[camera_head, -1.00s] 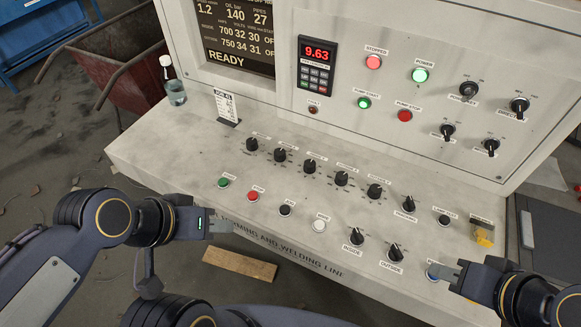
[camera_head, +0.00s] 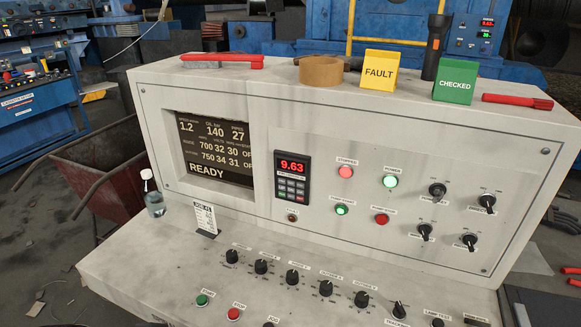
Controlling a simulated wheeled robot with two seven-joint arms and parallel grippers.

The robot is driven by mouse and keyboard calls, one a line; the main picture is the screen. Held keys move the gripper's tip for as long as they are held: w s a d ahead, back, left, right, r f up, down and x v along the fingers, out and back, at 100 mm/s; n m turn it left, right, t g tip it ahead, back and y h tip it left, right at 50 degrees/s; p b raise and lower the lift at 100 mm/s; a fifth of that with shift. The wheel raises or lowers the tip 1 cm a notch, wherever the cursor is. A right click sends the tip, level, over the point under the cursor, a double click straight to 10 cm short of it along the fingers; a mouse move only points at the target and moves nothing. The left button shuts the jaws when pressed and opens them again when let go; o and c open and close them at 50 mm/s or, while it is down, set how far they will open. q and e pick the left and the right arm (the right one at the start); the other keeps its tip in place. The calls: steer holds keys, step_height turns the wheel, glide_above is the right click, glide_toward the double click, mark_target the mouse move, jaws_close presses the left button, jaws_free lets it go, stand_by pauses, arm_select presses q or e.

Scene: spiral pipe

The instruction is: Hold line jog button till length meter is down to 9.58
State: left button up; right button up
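The length meter (camera_head: 292,166) is a small black unit with red digits on the upright panel, left of the lamps. It reads 9.63, and a keypad (camera_head: 291,189) sits below the digits. Along the desk's lower edge I see a green button (camera_head: 202,300), a red button (camera_head: 233,314) and part of a black button (camera_head: 268,324). The black button's label is too small to read surely. I cannot make out a line jog button; the front part of the desk is below the picture. Neither gripper is in view.
The display (camera_head: 214,148) reads READY. A bottle (camera_head: 154,200) and a small sign (camera_head: 205,218) stand on the desk's left. A row of black knobs (camera_head: 292,277) crosses the desk. Tape (camera_head: 321,70), FAULT (camera_head: 379,70) and CHECKED (camera_head: 455,80) blocks and a torch (camera_head: 436,48) sit on top.

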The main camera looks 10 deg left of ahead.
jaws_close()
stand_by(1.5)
